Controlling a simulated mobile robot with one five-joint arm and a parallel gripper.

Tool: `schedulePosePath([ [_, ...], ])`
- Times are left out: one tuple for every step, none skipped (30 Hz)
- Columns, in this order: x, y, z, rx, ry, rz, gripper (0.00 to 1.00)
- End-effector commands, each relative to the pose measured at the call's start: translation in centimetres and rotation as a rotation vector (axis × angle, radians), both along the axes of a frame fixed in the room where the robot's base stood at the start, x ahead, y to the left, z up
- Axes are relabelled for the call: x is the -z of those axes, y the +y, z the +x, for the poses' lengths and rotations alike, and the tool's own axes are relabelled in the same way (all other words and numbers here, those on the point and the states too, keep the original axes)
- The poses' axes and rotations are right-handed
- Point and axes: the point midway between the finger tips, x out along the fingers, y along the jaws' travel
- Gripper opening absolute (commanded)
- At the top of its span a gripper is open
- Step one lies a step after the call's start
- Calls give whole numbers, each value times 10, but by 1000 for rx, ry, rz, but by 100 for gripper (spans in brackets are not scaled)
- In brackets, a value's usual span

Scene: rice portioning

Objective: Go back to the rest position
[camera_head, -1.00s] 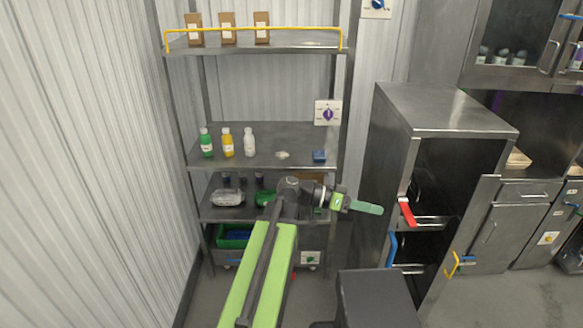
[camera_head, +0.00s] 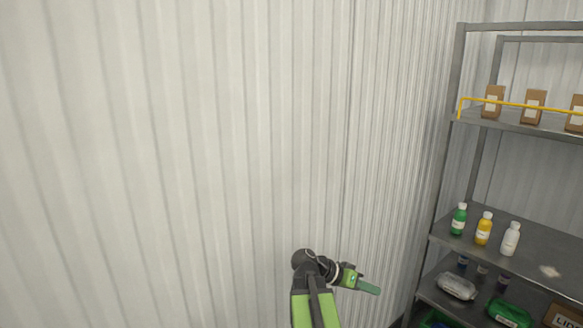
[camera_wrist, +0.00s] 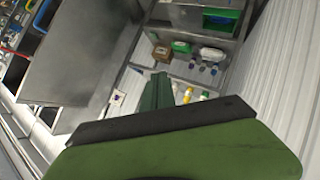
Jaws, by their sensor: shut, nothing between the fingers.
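My gripper (camera_head: 368,287) shows low in the head view, to the right of the end of my arm, with its green fingers pointing right. It is shut and empty. In the wrist view its green fingers (camera_wrist: 157,92) lie together, pointing towards the shelf. It is in free air and appears to touch nothing. My green and black arm is drawn up in front of the corrugated wall (camera_head: 220,150).
A metal shelf rack (camera_head: 445,150) stands at the right. It holds brown bags (camera_head: 533,107), a green bottle (camera_head: 459,220), a yellow bottle (camera_head: 484,229) and a white bottle (camera_head: 510,240). A clear packet (camera_head: 457,286) and a green container (camera_head: 510,314) lie lower.

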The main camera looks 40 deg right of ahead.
Motion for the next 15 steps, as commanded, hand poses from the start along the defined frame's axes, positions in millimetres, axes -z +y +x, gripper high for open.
schedulePosePath([
  [14, 29, 34, -79, -8, 44, 0],
  [21, 47, 52, -125, -12, 76, 0],
  [31, 72, 75, -186, -16, 119, 0],
  [38, 92, 92, -234, -16, 153, 0],
  [46, 112, 107, -281, -17, 188, 0],
  [56, 140, 126, -345, -16, 237, 0],
  [63, 162, 139, -395, -12, 274, 0],
  [70, 185, 151, -444, -9, 312, 0],
  [79, 216, 165, -511, -1, 366, 0],
  [86, 240, 174, -562, 5, 407, 0],
  [93, 264, 183, -615, 13, 451, 0],
  [102, 297, 192, -684, 26, 510, 0],
  [109, 322, 197, -739, 36, 558, 0],
  [115, 346, 201, -792, 47, 607, 0],
  [123, 378, 204, -863, 62, 675, 0],
])
